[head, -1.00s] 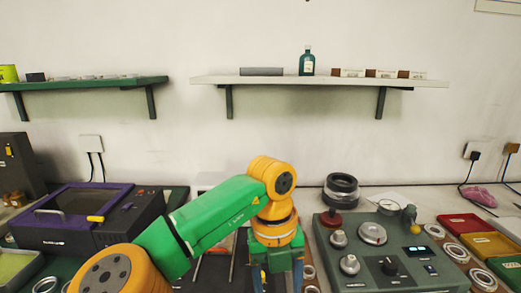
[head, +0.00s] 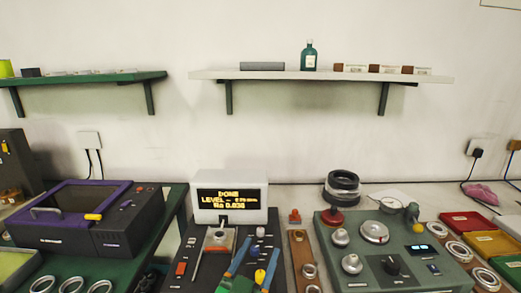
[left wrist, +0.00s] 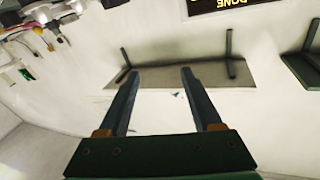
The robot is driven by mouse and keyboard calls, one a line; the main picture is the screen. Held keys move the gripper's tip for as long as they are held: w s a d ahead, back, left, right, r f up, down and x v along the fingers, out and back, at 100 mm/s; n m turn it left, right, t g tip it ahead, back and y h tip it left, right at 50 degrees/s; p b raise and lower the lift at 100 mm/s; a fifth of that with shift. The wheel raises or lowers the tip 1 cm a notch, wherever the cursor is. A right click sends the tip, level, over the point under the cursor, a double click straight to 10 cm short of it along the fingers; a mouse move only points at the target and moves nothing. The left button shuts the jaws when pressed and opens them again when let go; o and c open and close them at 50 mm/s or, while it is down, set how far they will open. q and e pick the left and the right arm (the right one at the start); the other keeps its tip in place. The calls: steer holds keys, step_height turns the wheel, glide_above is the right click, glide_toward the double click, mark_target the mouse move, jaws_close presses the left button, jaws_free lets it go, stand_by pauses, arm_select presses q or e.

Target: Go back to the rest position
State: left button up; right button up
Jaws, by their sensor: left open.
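My left gripper (head: 261,246) is low in the middle of the head view, its two blue fingers spread apart in front of the dark panel under the display. In the left wrist view the left gripper (left wrist: 160,73) is open, with nothing between its fingers. That view looks tilted over toward the wall and a shelf (left wrist: 175,76). My right gripper is in neither view.
A white display box (head: 232,212) reads DONE. A purple-lidded machine (head: 78,207) stands left and a grey-green console (head: 385,263) right. Bearing rings (head: 71,285) lie at the lower left. Trays (head: 492,243) lie right. Wall shelves (head: 320,76) hang above.

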arm_select(q)
steer(key=s+a+f+n+g+y, duration=0.25)
steer(key=s+a+f+g, duration=0.2)
steer(key=f, duration=0.35)
steer(key=s+a+f+n+g+y, duration=0.1)
steer(key=s+a+f+g+y, duration=0.2)
steer(key=s+a+f, duration=0.4)
steer(key=s+a+f+g, duration=0.2)
steer(key=s+f+g, duration=0.15)
steer(key=s, duration=0.35)
steer(key=s+a+f+g, duration=0.3)
steer(key=s+f, duration=0.2)
steer(key=s, duration=0.3)
step_height(320, 180, down, 18)
steer(key=s+g, duration=0.2)
steer(key=s+a+f+b, duration=0.1)
steer(key=s+a+f, duration=0.1)
steer(key=s+f, duration=0.8)
steer(key=shift+s+f+g+y, duration=0.15)
steer(key=shift+s+g+y, duration=0.25)
steer(key=shift+s, duration=0.4)
steer(key=shift+d, duration=0.1)
